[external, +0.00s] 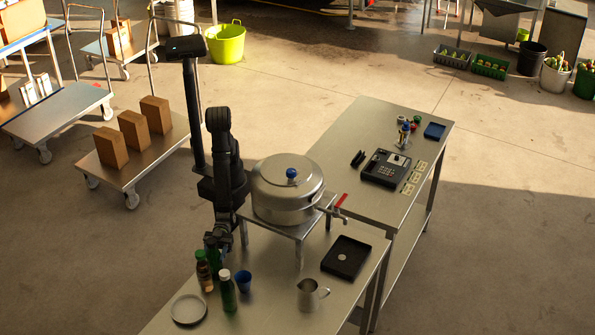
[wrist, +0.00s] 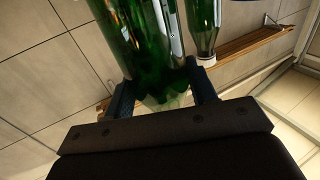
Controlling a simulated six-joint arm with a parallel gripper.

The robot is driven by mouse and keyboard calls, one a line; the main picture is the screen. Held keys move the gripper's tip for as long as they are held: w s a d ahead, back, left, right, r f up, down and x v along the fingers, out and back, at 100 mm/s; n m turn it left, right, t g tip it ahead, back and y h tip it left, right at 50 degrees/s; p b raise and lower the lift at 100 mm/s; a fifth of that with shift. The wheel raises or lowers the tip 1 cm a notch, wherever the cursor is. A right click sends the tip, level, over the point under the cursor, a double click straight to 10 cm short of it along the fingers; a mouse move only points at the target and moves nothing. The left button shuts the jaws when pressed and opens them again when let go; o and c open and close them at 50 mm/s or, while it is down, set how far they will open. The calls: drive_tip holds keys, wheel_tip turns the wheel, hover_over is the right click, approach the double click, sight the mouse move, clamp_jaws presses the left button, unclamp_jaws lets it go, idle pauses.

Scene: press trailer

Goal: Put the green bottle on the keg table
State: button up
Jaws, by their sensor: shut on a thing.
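My gripper (wrist: 163,95) is shut on a green bottle (wrist: 140,40), whose green see-through body fills the space between the fingers in the wrist view. In the external view my gripper (external: 214,262) is low over the front steel table, and the held green bottle (external: 211,244) is partly hidden. I cannot tell whether it touches the table. A second green bottle with a white cap (external: 228,292) stands close by; it also shows in the wrist view (wrist: 201,28). A lidded silver pot (external: 287,190) sits on a small raised metal table (external: 300,236) to the right of my arm.
A brownish bottle (external: 204,272), a blue cup (external: 243,281) and a round plate (external: 188,309) stand near my gripper. A steel jug (external: 311,295) and a black tray (external: 346,257) are farther right. The pot's red-handled tap (external: 340,202) sticks out rightward.

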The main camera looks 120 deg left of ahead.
drive_tip(key=shift+f, duration=0.15)
drive_tip(key=o, duration=1.2)
drive_tip(key=shift+o, duration=0.2)
drive_tip(key=shift+r, duration=0.2)
drive_tip(key=v, duration=1.2)
drive_tip(key=shift+w, duration=0.1)
